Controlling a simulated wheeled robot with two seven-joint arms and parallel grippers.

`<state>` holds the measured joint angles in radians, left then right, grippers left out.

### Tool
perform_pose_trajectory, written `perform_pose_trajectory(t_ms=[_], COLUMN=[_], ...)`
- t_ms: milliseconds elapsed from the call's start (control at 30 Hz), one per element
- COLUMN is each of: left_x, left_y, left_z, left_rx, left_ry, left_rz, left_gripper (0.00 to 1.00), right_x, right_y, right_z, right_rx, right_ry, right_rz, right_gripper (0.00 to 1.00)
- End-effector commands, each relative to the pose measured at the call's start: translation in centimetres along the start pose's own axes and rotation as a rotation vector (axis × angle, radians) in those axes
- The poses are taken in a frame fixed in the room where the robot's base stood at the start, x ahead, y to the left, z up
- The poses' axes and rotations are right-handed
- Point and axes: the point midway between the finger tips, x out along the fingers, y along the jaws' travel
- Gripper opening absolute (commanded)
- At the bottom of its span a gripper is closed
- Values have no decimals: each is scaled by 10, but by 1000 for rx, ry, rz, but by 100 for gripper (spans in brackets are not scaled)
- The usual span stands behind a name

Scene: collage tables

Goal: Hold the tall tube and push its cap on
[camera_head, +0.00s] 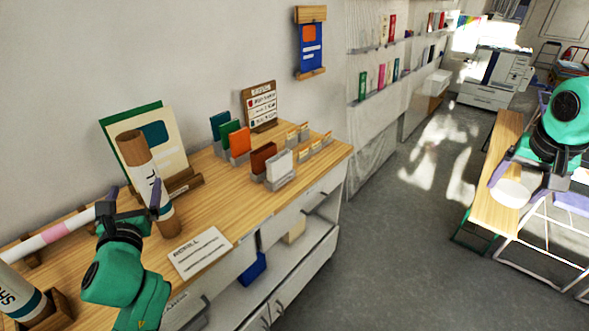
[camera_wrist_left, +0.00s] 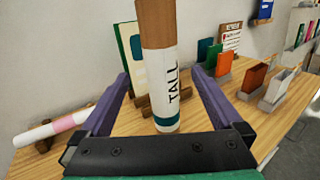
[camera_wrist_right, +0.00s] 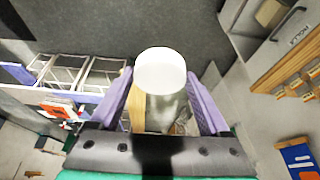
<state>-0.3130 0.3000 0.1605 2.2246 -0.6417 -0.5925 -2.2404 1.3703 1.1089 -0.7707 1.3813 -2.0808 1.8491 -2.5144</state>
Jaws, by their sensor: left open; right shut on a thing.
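The tall tube (camera_head: 147,180) stands upright on the wooden counter, with a brown top, a white label and a teal band. The left wrist view shows it marked TALL (camera_wrist_left: 166,80). My left gripper (camera_head: 138,200) is open, with its fingers on either side of the tube and visible gaps in the left wrist view. The white round cap (camera_wrist_right: 161,72) is between the fingers of my right gripper (camera_wrist_right: 162,95), which is shut on it. In the head view the cap (camera_head: 511,193) is at the far right, well away from the tube.
A pink-and-white tube (camera_head: 55,235) lies on rests at the left. Another tube (camera_head: 20,292) stands in a wooden holder at the front left. A REFILL card (camera_head: 200,252) and small card holders (camera_head: 278,170) are on the counter. A wooden bench (camera_head: 492,200) is at the right.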

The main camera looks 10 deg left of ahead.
Motion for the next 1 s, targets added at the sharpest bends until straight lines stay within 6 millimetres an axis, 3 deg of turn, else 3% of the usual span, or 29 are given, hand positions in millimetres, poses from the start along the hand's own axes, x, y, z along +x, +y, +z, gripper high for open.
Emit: perform_pose_trajectory(t_ms=[267,633,1000], left_x=[4,66,72], left_y=[0,0,0], left_z=[0,1,0], left_rx=[-5,-8,-8], left_ry=[2,3,4], left_rz=[1,0,1], left_gripper=[100,100,100], right_x=[-2,-19,-21], right_y=[0,0,0], right_z=[-1,-8,-9], right_rx=[0,0,0], right_ry=[0,0,0], right_rz=[0,0,0], right_gripper=[21,21,21])
